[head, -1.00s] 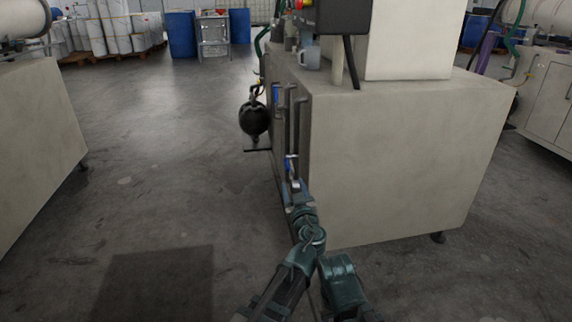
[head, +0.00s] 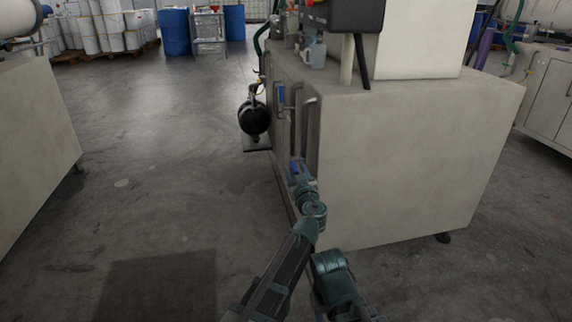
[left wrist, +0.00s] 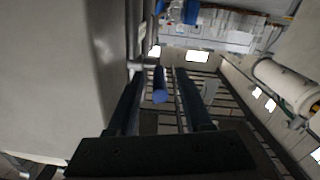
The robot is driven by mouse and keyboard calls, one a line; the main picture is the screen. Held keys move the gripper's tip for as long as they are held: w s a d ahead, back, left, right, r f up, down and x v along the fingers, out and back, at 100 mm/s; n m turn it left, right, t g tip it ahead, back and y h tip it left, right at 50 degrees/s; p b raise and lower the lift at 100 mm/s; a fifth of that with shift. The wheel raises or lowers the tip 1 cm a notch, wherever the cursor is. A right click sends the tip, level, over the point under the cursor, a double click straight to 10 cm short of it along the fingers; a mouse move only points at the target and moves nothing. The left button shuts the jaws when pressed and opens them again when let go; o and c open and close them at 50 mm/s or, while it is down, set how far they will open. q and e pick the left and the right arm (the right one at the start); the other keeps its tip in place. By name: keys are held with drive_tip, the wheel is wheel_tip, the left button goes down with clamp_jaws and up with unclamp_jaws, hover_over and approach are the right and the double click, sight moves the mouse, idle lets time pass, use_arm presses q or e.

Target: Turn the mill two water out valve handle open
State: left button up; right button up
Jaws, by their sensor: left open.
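The mill's pale cabinet (head: 420,165) has two blue-gripped valve handles on its left face. The upper handle (head: 281,95) stands clear and upright. The lower handle (head: 294,166) is partly covered by my left gripper (head: 297,177). No label is readable, so I cannot tell by name which is water out. In the left wrist view, my left gripper (left wrist: 160,75) is open, one dark finger on each side of a blue handle (left wrist: 160,88). The handle lies between the fingers, with a gap visible on the right side. My right gripper is not in view.
A dark round float-like ball (head: 253,117) hangs beside the cabinet's left face. Grey vertical bar handles (head: 309,125) stand close to the valves. Another pale cabinet (head: 35,140) stands at the left, with open floor (head: 175,160) between. Blue drums (head: 175,32) stand far back.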

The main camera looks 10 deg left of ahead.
use_arm(q)
drive_tip(key=shift+x, duration=1.1)
clamp_jaws()
idle(0.6)
